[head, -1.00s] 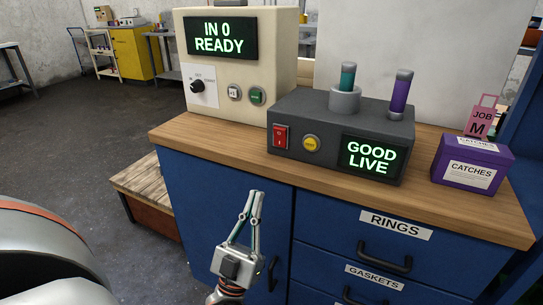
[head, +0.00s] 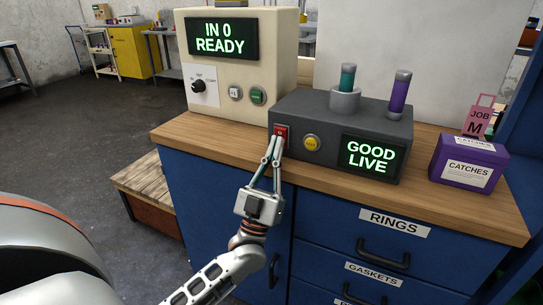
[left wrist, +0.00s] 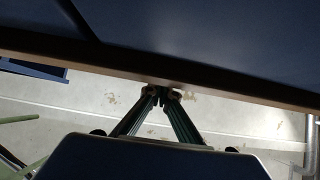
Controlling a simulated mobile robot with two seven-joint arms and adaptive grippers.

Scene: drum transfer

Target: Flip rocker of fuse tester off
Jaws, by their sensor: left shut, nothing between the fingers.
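The fuse tester (head: 340,125) is a dark grey box on the wooden worktop. Its display reads "GOOD LIVE". Its red rocker (head: 281,130) is on the left of the front face, with a yellow button (head: 312,143) to its right. My left gripper (head: 273,142) is shut and empty, its tips at the lower part of the rocker. Whether they touch it I cannot tell. The tips partly cover the rocker. In the left wrist view the closed fingertips (left wrist: 161,92) show near a wooden edge; the rocker is not visible there. My right gripper is not in view.
A cream box (head: 240,60) reading "IN 0 READY" stands left of the tester. A purple "CATCHES" box (head: 468,162) stands to the right. Teal and purple cylinders stand upright on the tester. The worktop's front edge (head: 370,200) lies above blue drawers.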

